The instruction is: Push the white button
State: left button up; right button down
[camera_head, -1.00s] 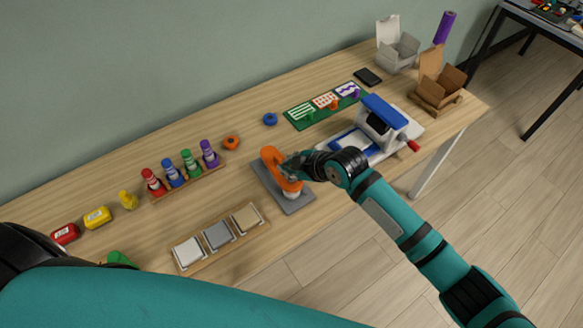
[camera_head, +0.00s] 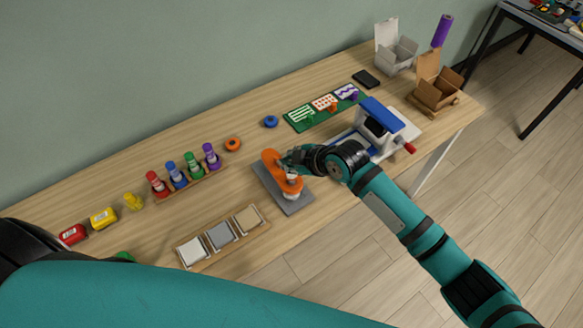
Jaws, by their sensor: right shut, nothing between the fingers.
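An orange device with a white part at its near end (camera_head: 292,194) stands on a grey plate (camera_head: 268,185) near the table's front edge. My right gripper (camera_head: 285,161) is shut and empty, at the orange top (camera_head: 272,158); I cannot tell whether it touches. It hides some of the device. A white square pad (camera_head: 192,252) lies at the left end of a wooden tray, beside a grey pad (camera_head: 220,236) and a beige pad (camera_head: 248,219). I cannot tell which white part is the button. My left arm crosses the lower left; its gripper is out of view.
Colored bottles (camera_head: 183,176) stand in a rack at the left. An orange ring (camera_head: 233,144) and blue ring (camera_head: 270,121) lie behind the device. A blue-and-white machine (camera_head: 382,126) stands right of my right gripper. Open boxes (camera_head: 437,92) are at the far right.

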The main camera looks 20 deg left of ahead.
jog(key=shift+r+p, duration=1)
jog(key=shift+r, duration=0.55)
jog(key=shift+s+f, duration=0.1)
